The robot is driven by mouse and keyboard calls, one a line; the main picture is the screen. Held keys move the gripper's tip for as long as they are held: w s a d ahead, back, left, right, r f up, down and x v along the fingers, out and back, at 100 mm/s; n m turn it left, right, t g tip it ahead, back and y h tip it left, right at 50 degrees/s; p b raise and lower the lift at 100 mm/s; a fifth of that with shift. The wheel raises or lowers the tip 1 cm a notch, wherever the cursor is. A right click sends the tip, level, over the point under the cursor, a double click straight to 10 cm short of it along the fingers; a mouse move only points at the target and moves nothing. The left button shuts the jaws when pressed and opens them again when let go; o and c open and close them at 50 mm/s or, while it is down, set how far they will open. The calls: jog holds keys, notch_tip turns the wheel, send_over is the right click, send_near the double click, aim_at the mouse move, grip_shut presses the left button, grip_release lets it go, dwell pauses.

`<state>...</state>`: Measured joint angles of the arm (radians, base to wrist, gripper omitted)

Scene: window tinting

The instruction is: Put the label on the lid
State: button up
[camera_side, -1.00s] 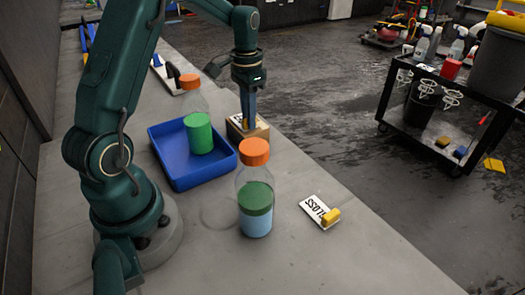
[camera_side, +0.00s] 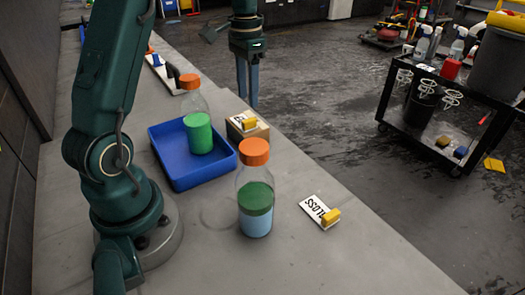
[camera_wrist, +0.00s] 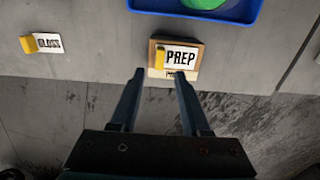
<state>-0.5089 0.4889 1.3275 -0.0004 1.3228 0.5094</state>
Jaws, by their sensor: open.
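A white PREP label (camera_wrist: 181,57) with a yellow grip tab (camera_wrist: 160,56) lies on a wooden block (camera_wrist: 151,74). In the side view the label (camera_side: 239,120) rests on top of the block (camera_side: 262,132), beside the blue tray. My gripper (camera_side: 247,105) is open and empty, raised above and beyond the block. In the wrist view its fingers (camera_wrist: 159,72) are spread, with the label just ahead of the tips.
A GLOSS label (camera_side: 316,209) with a yellow tab lies flat on the bench right of the front bottle. The blue tray (camera_side: 162,157) sits left of the block. The bench edge runs close to the block; a black cart (camera_side: 436,130) stands beyond on the floor.

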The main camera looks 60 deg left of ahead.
aim_at(249, 120)
jog(key=shift+r, duration=2.7)
